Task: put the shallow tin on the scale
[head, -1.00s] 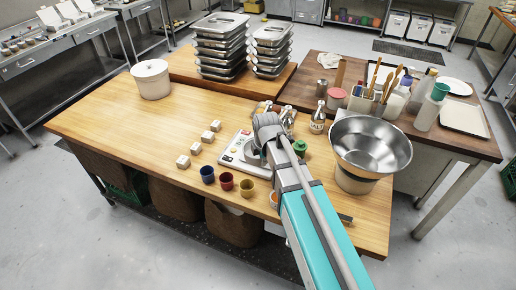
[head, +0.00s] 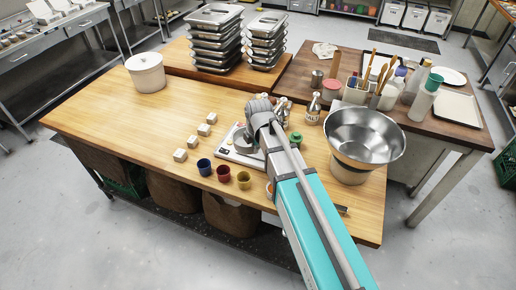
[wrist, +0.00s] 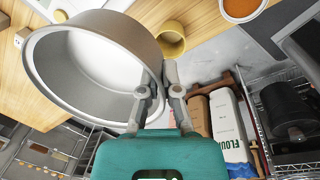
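The shallow tin (wrist: 98,62) is a round grey metal pan, large in the wrist view and tilted in the picture. My gripper (wrist: 158,82) is shut on its rim, one finger inside the wall and one outside. The white scale (head: 228,151), with coloured buttons on its front, lies on the wooden table in the head view, partly behind my arm. A grey round shape shows over the scale beside my wrist; I cannot tell whether the tin touches the scale. My fingertips are hidden in the head view.
Blue, red and yellow cups (head: 223,173) stand in front of the scale, with several white cubes (head: 196,142) to its left. A large steel bowl (head: 364,136) and a green-topped shaker (head: 295,139) are to the right.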

